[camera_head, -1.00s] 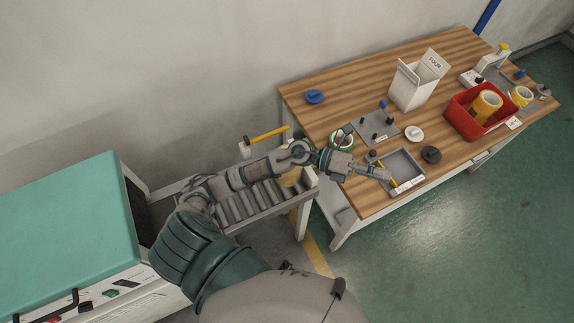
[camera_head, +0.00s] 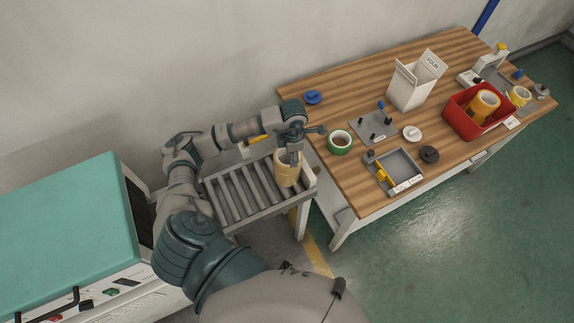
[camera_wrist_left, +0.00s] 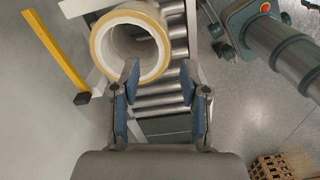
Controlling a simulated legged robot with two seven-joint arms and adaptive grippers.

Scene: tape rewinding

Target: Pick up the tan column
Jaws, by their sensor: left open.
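The tan column (camera_head: 287,175), a hollow tan roll, stands on end at the right end of the roller conveyor. In the left wrist view its round open top (camera_wrist_left: 97,45) shows at upper left. My left gripper (camera_head: 294,158) is above the column in the head view, pointing down. In the left wrist view my left gripper (camera_wrist_left: 160,78) is open, with nothing between its fingers. Its left finger overlaps the column's right rim in the picture; I cannot tell whether they touch. My right gripper is not in view.
The roller conveyor (camera_head: 232,198) stands between the teal-topped machine (camera_head: 65,220) and the wooden table (camera_head: 345,90). A green tape roll (camera_head: 340,142) sits near the table's left edge. A grey tray (camera_head: 402,163) holds a yellow item (camera_head: 382,174). A yellow bar (camera_wrist_left: 55,50) is left of the column.

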